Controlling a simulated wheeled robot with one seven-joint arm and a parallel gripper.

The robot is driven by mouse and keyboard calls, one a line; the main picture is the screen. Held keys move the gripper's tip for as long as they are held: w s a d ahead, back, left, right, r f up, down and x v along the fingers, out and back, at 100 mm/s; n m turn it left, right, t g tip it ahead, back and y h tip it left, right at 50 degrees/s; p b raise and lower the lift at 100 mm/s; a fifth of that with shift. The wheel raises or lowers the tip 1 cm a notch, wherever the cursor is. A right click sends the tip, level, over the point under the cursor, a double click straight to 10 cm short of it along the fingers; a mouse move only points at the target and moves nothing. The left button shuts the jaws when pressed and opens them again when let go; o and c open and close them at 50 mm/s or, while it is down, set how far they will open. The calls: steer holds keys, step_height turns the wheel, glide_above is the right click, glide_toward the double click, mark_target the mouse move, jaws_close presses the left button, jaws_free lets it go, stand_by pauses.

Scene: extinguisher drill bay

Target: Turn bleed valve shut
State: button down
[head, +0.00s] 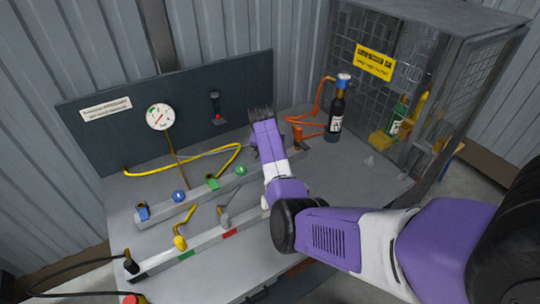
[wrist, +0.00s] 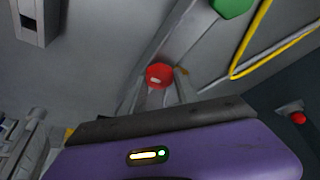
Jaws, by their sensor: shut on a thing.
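In the wrist view a red knob (wrist: 158,75) sits on the grey rail, between the two fingertips of my gripper (wrist: 161,86). The fingers are closed on it. No label shows on this knob, so I cannot confirm from the picture that it is the bleed valve. In the head view my arm reaches over the rail (head: 160,214) and hides the red knob and the fingertips. A green knob (head: 240,170) stands on the rail just left of my arm; in the wrist view it shows at the top (wrist: 232,6).
A blue knob (head: 179,196) and yellow lever (head: 180,241) stand to the left. A yellow hose (head: 215,150) crosses the bench. A pressure gauge (head: 160,117) is on the back panel. A dark bottle (head: 335,115) and mesh cage (head: 400,70) stand right. Bare bench lies front right.

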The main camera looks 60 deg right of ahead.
stand_by(0.4)
steer(key=c, duration=0.9)
jaws_free()
steer(key=v, duration=0.7)
steer(key=shift+a+r+b, duration=0.2)
steer(key=shift+r+b, duration=0.15)
steer(key=shift+b, duration=0.05)
